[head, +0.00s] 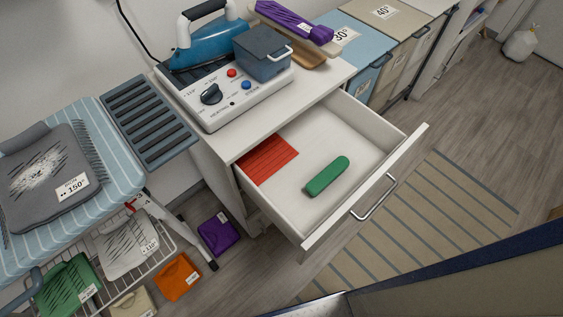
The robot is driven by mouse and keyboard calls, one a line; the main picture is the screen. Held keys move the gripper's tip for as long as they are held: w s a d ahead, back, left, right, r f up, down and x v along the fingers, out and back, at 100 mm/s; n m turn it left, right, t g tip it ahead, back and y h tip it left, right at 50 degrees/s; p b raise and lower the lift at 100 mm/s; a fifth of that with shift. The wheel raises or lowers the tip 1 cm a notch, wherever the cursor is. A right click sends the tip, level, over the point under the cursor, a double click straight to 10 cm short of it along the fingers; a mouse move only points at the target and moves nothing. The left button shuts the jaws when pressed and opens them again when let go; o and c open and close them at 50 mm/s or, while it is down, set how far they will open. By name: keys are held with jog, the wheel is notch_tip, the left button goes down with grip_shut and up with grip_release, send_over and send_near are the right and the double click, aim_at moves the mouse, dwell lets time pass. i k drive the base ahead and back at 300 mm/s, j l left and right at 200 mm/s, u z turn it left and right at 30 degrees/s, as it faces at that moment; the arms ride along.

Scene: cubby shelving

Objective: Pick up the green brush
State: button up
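The green brush (327,176) is a rounded green bar lying in the open white drawer (344,138) of the cabinet. It lies at a slant, with its far end toward the upper right, and only its smooth green back shows. Bristles are not visible. It sits apart from a red ribbed mat or cloth (267,159) at the drawer's left end. My gripper is not in view.
A steam station (222,93) with a blue iron (208,48) stands on the cabinet top. An ironing board (110,160) is at left. Coloured hampers (370,49) stand behind. A striped rug (440,210) covers floor before the drawer. My own dark body part crosses the lower right.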

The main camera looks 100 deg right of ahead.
aim_at(333, 171)
jog(key=k+z, duration=0.1)
jog(key=z, duration=2.35)
